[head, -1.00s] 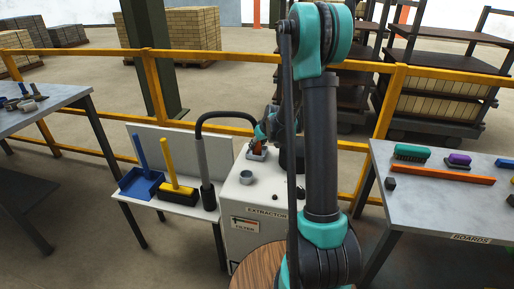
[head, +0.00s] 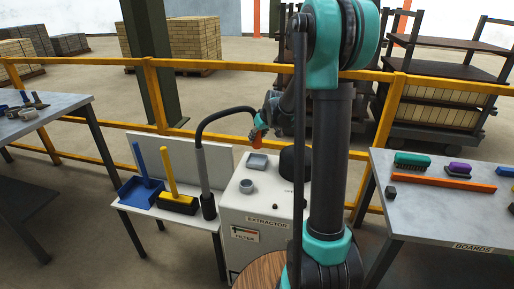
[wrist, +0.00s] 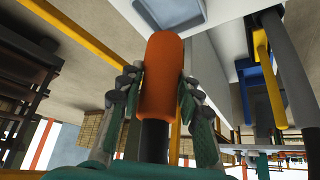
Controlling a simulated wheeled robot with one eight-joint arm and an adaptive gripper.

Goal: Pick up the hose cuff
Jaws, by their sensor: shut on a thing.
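The hose cuff is an orange rounded sleeve (wrist: 162,70) held between the two fingers of my gripper (wrist: 160,92) in the wrist view, with a dark hose end below it. In the head view the orange cuff (head: 255,136) is small and partly hidden by my gripper (head: 262,125). It hangs above a shallow grey tray (head: 257,162) on top of the white extractor (head: 232,205).
A blue dustpan (head: 140,187) and a black-and-yellow brush (head: 178,203) are on the low bench to the left. A yellow rail (head: 215,133) runs behind. The boards table (head: 440,215) is at right.

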